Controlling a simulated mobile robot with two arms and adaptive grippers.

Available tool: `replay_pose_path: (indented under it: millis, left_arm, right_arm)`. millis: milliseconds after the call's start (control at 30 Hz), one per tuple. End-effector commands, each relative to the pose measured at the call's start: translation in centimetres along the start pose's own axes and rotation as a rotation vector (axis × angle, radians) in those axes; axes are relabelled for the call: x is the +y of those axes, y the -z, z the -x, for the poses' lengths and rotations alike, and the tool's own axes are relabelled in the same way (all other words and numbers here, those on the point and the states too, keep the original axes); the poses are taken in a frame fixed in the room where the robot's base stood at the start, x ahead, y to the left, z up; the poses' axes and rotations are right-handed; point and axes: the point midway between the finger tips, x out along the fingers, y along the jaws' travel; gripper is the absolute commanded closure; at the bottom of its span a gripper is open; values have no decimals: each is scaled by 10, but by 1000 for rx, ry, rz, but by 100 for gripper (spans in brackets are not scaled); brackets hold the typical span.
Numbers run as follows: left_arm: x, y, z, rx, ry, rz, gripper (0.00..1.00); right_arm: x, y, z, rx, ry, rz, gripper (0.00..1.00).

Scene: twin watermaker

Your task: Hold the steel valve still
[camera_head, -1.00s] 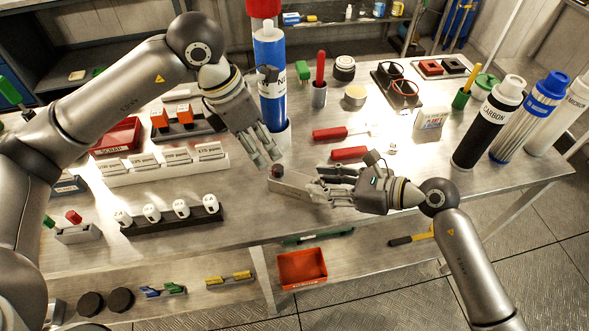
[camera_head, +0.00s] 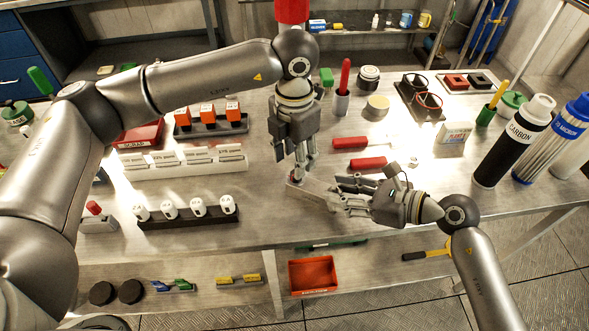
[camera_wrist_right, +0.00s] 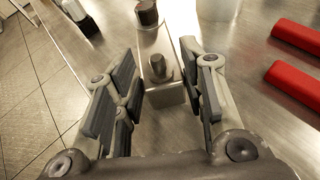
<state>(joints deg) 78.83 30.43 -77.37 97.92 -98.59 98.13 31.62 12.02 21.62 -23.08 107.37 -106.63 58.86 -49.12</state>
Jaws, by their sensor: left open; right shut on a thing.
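The steel valve (camera_head: 312,192) is a grey metal block lying on the workbench near its front edge. In the right wrist view the valve (camera_wrist_right: 165,95) shows a dark round knob at its far end and a shorter stub nearer. My right gripper (camera_head: 338,193) comes from the right and is shut on the valve, its fingers on either side of the block. My left gripper (camera_head: 301,174) points down over the valve's left end, open, its fingertips around or just above the dark knob. The left fingers hide most of the knob; contact cannot be told.
Two red-handled tools (camera_head: 367,163) lie just behind the right gripper. A rack with white fittings (camera_head: 188,216) stands at left, near the front edge. Black and blue filter cylinders (camera_head: 512,140) stand at the right. An orange bin (camera_head: 313,274) sits below.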

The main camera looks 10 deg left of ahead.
Motion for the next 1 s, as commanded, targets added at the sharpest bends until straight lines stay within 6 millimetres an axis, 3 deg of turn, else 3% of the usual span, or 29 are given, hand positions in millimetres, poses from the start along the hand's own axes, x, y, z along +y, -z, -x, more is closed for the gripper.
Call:
replay_pose_path:
  millis: [100, 300, 667, 1000]
  left_arm:
    - [0, 1, -23, 3, 1, 1, 55]
    - [0, 0, -45, 0, 0, 0, 55]
    - [0, 0, -51, -1, 0, -1, 55]
    - [0, 0, -50, -1, 0, -1, 96]
  right_arm:
    - [-1, 0, 0, 1, 2, 0, 98]
    - [-1, 0, 0, 1, 2, 0, 98]
    - [-1, 0, 0, 1, 2, 0, 98]
    - [-1, 0, 0, 1, 2, 0, 98]
